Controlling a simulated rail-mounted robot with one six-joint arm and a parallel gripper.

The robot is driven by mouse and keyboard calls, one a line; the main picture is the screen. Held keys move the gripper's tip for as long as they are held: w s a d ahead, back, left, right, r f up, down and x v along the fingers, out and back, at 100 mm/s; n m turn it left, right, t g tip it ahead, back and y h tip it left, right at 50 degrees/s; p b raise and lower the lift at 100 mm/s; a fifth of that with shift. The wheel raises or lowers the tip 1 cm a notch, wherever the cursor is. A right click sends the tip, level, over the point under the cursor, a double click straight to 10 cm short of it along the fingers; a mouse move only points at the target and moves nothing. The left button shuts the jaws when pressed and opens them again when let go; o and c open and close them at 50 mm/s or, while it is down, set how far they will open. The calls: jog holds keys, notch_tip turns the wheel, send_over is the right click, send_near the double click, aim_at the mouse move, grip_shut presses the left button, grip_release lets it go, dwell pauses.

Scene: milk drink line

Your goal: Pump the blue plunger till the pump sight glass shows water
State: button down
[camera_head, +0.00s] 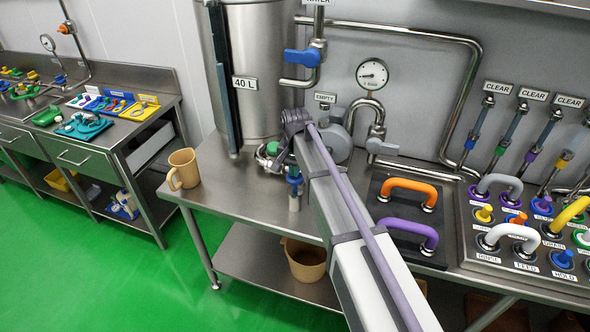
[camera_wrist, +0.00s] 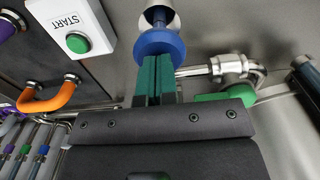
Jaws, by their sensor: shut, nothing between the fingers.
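The blue plunger (camera_head: 294,181) stands upright on the steel table in front of the pump (camera_head: 335,142). In the wrist view its round blue top (camera_wrist: 159,43) is just beyond my fingertips. My gripper (camera_wrist: 158,62) has its green fingers shut together with nothing between them. The fingertips overlap the edge of the blue top in that view; I cannot tell whether they touch it. In the head view my arm and wrist hide much of the fingers and part of the pump. A plate above the pump reads EMPTY (camera_head: 325,97). I see no clear water there.
A tan mug (camera_head: 183,169) stands at the table's left end. The large 40 L tank (camera_head: 254,70) is behind. Orange (camera_head: 408,188) and purple (camera_head: 408,232) handles and a panel of coloured knobs lie right. A green handle (camera_wrist: 225,97) is close to my fingers. A START button (camera_wrist: 77,43) shows too.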

jog(key=shift+f, duration=0.1)
notch_tip(320, 180, down, 4)
jog(key=b, duration=0.4)
jog(key=shift+s+r, duration=0.2)
jog(key=shift+r, duration=0.1)
jog(key=shift+f, duration=0.1)
notch_tip(320, 180, up, 14)
jog(key=p, duration=1.4)
jog(key=shift+w+r+p, duration=0.2)
jog(key=shift+p, duration=0.1)
notch_tip(320, 180, up, 4)
jog(key=p, duration=0.4)
notch_tip(320, 180, down, 15)
jog(key=b, duration=1.4)
jog(key=shift+r+b, duration=0.2)
jog(key=shift+b, duration=0.1)
